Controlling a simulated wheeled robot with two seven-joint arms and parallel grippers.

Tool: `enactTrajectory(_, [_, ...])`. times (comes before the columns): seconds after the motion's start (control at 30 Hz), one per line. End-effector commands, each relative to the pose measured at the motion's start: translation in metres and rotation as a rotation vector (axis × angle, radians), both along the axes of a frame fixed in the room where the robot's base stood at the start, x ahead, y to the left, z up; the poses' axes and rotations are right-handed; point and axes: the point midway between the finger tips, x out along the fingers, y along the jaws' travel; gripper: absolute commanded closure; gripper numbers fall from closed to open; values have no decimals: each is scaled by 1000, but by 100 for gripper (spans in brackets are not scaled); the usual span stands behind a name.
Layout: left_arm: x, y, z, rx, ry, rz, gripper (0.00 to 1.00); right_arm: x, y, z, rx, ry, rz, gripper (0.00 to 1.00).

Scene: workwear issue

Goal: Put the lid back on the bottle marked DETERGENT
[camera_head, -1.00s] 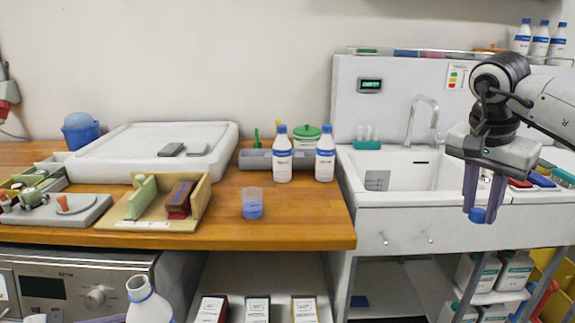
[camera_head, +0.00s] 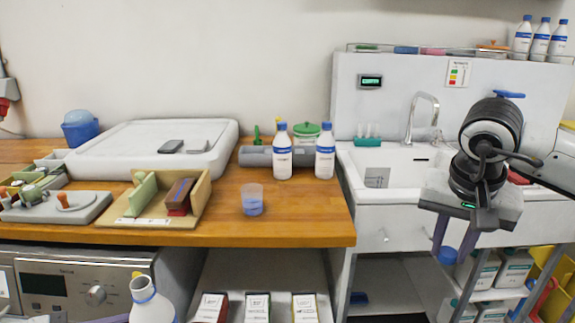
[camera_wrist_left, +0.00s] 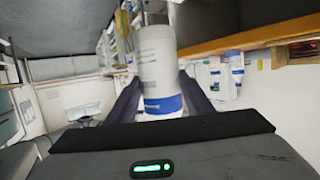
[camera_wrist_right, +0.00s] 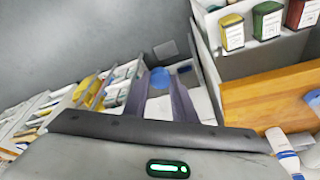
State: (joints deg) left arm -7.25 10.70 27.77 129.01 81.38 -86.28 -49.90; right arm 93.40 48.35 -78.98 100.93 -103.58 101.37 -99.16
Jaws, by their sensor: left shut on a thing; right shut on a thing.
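A white bottle (camera_head: 148,303) with an open, uncapped neck stands upright at the bottom edge of the head view. My left gripper (camera_wrist_left: 155,88) is shut on this bottle, which fills the space between its fingers in the left wrist view (camera_wrist_left: 158,62). Its blue-banded label is too blurred to read. My right gripper (camera_head: 453,250) is shut on a small blue lid (camera_head: 447,257), held in the air in front of the sink unit, well right of the bottle. The lid also shows between the fingertips in the right wrist view (camera_wrist_right: 160,78).
Two capped bottles (camera_head: 282,158) (camera_head: 325,158) and a measuring cup (camera_head: 252,204) stand on the wooden counter (camera_head: 300,228). The sink (camera_head: 410,170) lies right. Boxes (camera_head: 257,308) sit on a low shelf. The air between my grippers, in front of the counter, looks clear.

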Motion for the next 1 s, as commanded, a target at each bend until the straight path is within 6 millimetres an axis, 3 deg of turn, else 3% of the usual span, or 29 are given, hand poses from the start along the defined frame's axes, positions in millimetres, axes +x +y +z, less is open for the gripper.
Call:
enactTrajectory(0.2, [0, 0, 1, -1, -2, 0, 94, -60, 42, -31, 4, 7, 300, 96])
enactTrajectory(0.43, [0, 0, 1, -1, -2, 0, 94, -107, 67, -48, 15, 11, 498, 96])
enactTrajectory(0.6, [0, 0, 1, -1, -2, 0, 94, -120, 73, -51, 18, 11, 547, 96])
enactTrajectory(1.0, [0, 0, 1, -1, -2, 0, 94, -121, 73, -52, 19, 12, 550, 96])
